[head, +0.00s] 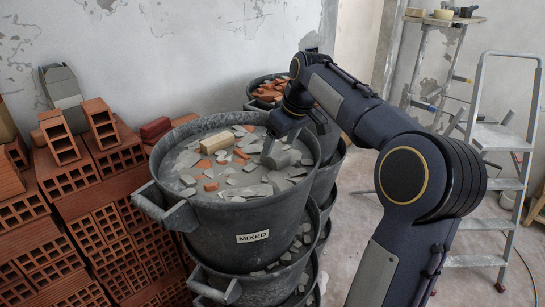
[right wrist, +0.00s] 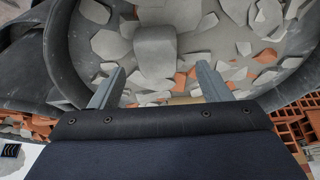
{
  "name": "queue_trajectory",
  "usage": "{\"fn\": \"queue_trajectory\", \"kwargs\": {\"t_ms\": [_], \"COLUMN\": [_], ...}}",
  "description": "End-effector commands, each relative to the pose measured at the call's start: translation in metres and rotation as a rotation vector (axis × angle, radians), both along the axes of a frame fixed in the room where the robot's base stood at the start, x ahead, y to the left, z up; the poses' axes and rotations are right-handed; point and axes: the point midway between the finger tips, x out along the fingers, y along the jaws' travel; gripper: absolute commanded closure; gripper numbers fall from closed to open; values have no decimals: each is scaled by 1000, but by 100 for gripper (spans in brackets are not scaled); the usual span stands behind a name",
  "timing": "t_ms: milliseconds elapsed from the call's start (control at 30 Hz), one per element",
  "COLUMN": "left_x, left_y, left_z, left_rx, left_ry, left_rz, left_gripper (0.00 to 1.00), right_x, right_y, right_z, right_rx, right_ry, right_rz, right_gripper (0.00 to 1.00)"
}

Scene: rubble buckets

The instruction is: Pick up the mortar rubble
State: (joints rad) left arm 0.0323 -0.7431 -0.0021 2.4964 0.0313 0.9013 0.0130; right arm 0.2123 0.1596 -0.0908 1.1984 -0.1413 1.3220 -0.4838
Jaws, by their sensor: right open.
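A grey mortar chunk (head: 281,155) lies on the rubble inside the large bucket (head: 245,215) labelled MIXED, towards its right side. My right gripper (head: 279,136) reaches down over the bucket from the right, just above the chunk; the arm hides most of its fingers in the head view. In the right wrist view my right gripper (right wrist: 160,70) is open, its two fingers apart. The chunk (right wrist: 155,50) shows between and beyond the fingertips, not held. My left gripper is not in view.
Flat grey shards, orange brick bits and a pale yellow block (head: 213,142) lie in the same bucket. A second bucket with orange rubble (head: 268,91) stands behind. Stacked hollow bricks (head: 75,180) are at left, a stepladder (head: 500,140) at right.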

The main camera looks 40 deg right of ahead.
Motion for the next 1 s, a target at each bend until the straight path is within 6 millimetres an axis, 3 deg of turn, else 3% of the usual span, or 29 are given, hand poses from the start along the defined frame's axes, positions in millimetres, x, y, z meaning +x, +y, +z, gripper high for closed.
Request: {"fn": "queue_trajectory", "kwargs": {"t_ms": [333,633,1000], "left_x": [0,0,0], "left_y": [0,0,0], "left_z": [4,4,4], "left_rx": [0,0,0], "left_ry": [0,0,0], "left_rz": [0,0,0], "left_gripper": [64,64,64], "right_x": [20,22,22], "right_y": [-1,-1,-1], "right_z": [-43,-48,-47], "right_rx": [1,0,0], "right_ry": [2,0,-1], "right_rz": [0,0,0], "right_gripper": [29,29,76]}}
